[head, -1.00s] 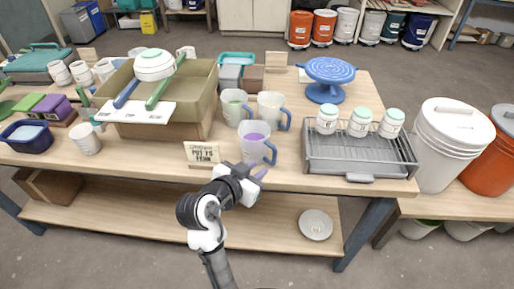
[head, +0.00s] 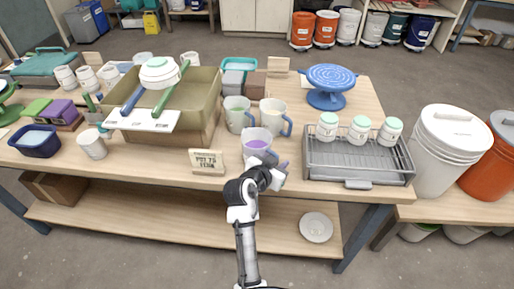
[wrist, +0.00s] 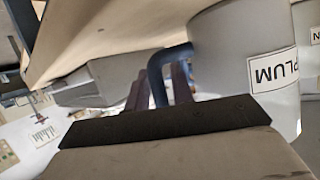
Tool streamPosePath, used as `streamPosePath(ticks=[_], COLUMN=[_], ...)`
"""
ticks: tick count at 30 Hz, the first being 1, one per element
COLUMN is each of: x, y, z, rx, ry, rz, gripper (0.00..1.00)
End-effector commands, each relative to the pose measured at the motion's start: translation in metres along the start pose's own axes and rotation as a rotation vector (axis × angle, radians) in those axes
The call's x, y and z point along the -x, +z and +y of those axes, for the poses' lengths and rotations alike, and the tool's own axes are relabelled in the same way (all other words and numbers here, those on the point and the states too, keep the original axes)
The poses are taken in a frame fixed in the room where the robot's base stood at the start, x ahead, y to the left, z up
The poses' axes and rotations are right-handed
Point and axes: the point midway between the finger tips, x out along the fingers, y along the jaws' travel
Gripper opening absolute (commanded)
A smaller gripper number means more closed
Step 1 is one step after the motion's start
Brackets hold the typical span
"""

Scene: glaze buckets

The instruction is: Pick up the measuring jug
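The measuring jug (head: 252,144) is a pale translucent cup with purple glaze in it, standing near the table's front edge. In the wrist view its body (wrist: 232,62) fills the right side, with an upside-down PLUM label. Its blue handle (wrist: 156,80) shows between the two fingers of my gripper (wrist: 160,88). The fingers are apart, one on each side of the handle, and a firm grip is not visible. In the head view my gripper (head: 280,167) is at the jug's front right and hides most of the handle.
Two similar jugs, one greenish (head: 237,114) and one cream (head: 270,118), stand just behind. A grey rack (head: 345,168) with small jars is on the right. A sign card (head: 207,162) and a large box (head: 205,105) are on the left.

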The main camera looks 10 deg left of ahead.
Motion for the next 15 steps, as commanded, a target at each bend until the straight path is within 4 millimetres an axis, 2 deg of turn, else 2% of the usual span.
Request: streamPosePath(ticks=[6, 11, 15], x=[-0.0006, -0.0004, -0.0003], y=[0.0002, 0.0002, 0.0002], z=[0.0, 0.0, 0.0], rx=[0.0, 0.0, 0.0], ry=[0.0, 0.0, 0.0], rz=[0.001, 0.0, 0.0], gripper=[0.22, 0.01, 0.0])
